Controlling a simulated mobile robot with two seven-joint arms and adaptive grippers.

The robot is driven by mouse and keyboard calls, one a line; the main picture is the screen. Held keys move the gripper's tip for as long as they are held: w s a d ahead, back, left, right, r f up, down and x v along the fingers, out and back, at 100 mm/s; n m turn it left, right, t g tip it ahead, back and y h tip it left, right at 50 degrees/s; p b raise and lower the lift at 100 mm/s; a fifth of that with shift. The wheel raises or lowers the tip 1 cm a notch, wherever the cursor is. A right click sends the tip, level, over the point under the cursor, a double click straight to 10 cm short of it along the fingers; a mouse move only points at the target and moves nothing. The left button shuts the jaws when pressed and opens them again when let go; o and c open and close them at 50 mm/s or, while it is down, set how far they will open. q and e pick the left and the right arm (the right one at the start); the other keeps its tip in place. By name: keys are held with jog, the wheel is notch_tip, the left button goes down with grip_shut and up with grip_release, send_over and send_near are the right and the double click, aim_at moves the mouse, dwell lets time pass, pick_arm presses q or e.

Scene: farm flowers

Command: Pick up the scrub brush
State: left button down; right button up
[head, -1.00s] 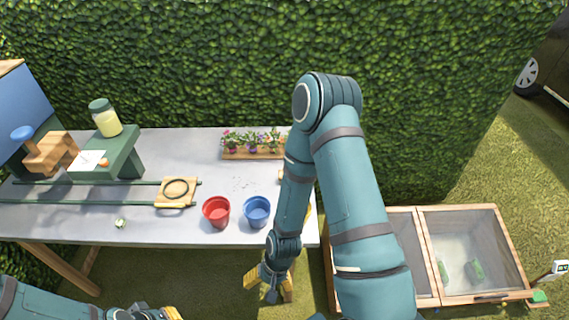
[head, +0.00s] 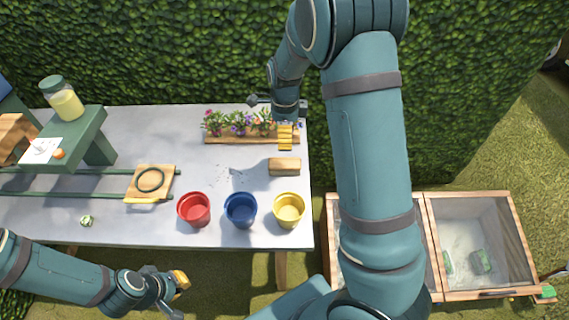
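A tan wooden block, which looks like the scrub brush (head: 285,167), lies on the grey table (head: 120,228) near its right end. Any bristles are hidden from this angle. My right gripper (head: 285,138) is above the table, just behind the block in the picture and in front of the flower planter. Its yellow fingers overlap each other from here, so its opening does not show, and the block looks apart from it. My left gripper (head: 178,292) is in front of the table's front edge, with its fingers apart and nothing between them.
Red (head: 194,209), blue (head: 241,210) and yellow (head: 289,209) pots stand along the front edge, near the block. A flower planter (head: 253,137) lies behind. A wooden board with a ring (head: 148,183) and a green stand (head: 75,138) are left. A glass-topped wooden frame (head: 479,198) is right of the table.

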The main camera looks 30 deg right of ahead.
aim_at(285, 162)
notch_tip(285, 162, down, 10)
jog(key=b, duration=0.2)
jog(key=shift+f+b, duration=0.25)
jog(key=shift+b, duration=0.1)
notch_tip(285, 162, down, 5)
jog(key=shift+r+b, duration=0.1)
jog(key=shift+b, duration=0.6)
pick_arm(q)
jog(key=f, duration=0.3)
jog(key=s+f, duration=0.1)
jog(key=shift+d+f, duration=0.2)
jog(key=shift+f, duration=0.2)
pick_arm(e)
jog(key=c, duration=1.3)
